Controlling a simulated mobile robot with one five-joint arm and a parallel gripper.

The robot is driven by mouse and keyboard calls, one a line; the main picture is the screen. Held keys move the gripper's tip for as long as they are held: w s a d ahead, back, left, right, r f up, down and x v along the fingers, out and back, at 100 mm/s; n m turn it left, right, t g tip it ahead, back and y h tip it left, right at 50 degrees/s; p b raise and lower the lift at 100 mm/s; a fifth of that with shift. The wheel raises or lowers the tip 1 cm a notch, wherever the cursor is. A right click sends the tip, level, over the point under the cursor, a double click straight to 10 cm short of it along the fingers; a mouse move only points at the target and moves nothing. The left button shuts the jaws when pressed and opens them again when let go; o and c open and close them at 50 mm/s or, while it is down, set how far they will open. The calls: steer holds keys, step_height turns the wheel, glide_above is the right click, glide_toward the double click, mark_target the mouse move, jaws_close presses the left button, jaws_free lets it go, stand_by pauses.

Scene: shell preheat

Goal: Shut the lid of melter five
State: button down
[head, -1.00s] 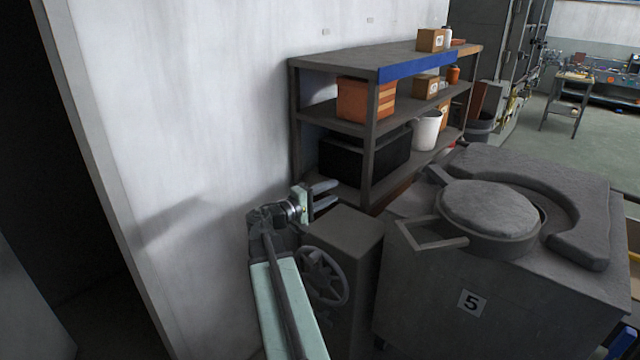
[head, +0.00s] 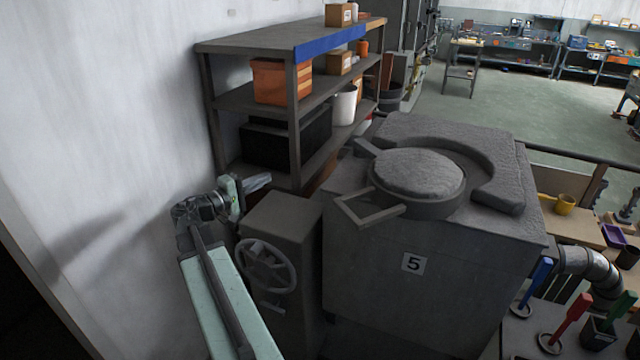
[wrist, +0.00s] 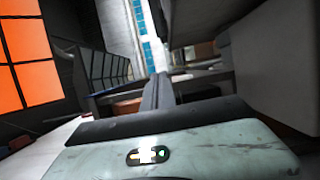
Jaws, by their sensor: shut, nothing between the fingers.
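Melter five is a dark grey box (head: 410,290) with a "5" label on its front, right of centre in the head view. Its round, rough-topped lid (head: 418,172) lies over a raised collar (head: 435,207) on the top. A square loop handle (head: 370,212) sticks out from it to the front left. I cannot tell whether the lid sits fully down. My gripper (head: 260,181) is shut and empty, left of the melter and apart from lid and handle. Its dark fingers also show in the wrist view (wrist: 158,92).
A grey cabinet with a handwheel (head: 267,266) stands between my arm and the melter. A shelf rack (head: 250,40) with boxes stands behind, along the white wall (head: 90,110). A curved padded rim (head: 490,175) lies on the melter's top. Coloured-handled tools (head: 570,318) stand at lower right.

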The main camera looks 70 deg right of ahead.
steer(key=s+a+m+g+y+b, duration=0.1)
steer(key=s+m+g+y, duration=0.15)
steer(key=s, duration=0.35)
steer(key=s+a+m+g+y, duration=0.2)
steer(key=s+g, duration=0.2)
steer(key=s, duration=0.1)
steer(key=m+g+y, duration=0.1)
steer(key=m+y, duration=0.1)
glide_toward(381, 173)
steer(key=s+d+f, duration=0.2)
steer(key=s+f, duration=0.1)
steer(key=f, duration=0.2)
steer(key=shift+s+d, duration=0.2)
steer(key=shift+d, duration=0.05)
steer(key=shift+f+n+h, duration=0.15)
steer(key=shift+n+h, duration=0.1)
